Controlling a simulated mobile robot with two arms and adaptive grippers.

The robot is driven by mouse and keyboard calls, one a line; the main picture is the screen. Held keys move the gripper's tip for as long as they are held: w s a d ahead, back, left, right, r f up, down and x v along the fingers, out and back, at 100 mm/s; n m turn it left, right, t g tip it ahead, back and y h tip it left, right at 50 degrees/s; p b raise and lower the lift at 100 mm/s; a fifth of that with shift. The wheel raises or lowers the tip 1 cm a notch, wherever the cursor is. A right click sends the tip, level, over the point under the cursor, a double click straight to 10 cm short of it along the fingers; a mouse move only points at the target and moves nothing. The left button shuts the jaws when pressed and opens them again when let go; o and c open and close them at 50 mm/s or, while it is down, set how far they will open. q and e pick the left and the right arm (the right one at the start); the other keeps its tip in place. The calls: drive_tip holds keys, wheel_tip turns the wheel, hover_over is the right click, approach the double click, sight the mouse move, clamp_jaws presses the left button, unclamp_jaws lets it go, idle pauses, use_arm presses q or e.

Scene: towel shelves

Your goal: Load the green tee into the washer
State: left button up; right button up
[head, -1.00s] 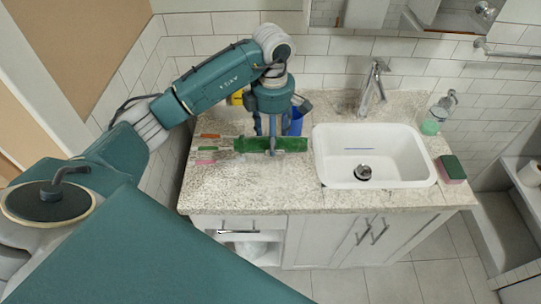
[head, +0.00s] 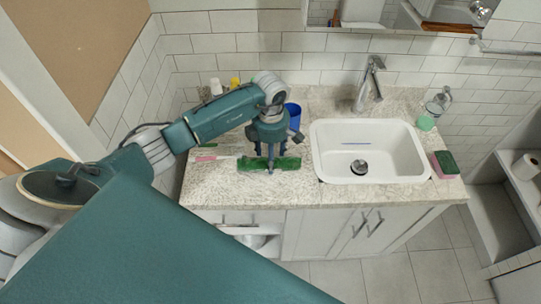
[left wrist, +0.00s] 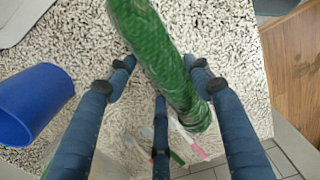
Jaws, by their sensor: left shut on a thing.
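The green tee (head: 289,163) shows as a rolled or bunched green bundle above the countertop, left of the sink. My left gripper (head: 270,165) points down over its middle and is shut on it. In the left wrist view the green tee (left wrist: 160,60) runs between the fingers of my left gripper (left wrist: 162,88). Whether the bundle still touches the counter is hard to tell. The washer is not in view. My right gripper is not in view.
A blue cup (head: 293,116) stands just behind the gripper; toothbrushes (head: 213,157) lie to the left. The white sink (head: 400,165) is at the right, with a sponge (head: 446,164) and soap bottle (head: 433,108) beyond it. The counter's front strip (head: 250,192) is clear.

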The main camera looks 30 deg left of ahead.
use_arm(q)
drive_tip(key=shift+f, duration=0.15)
drive_tip(key=o, duration=1.3)
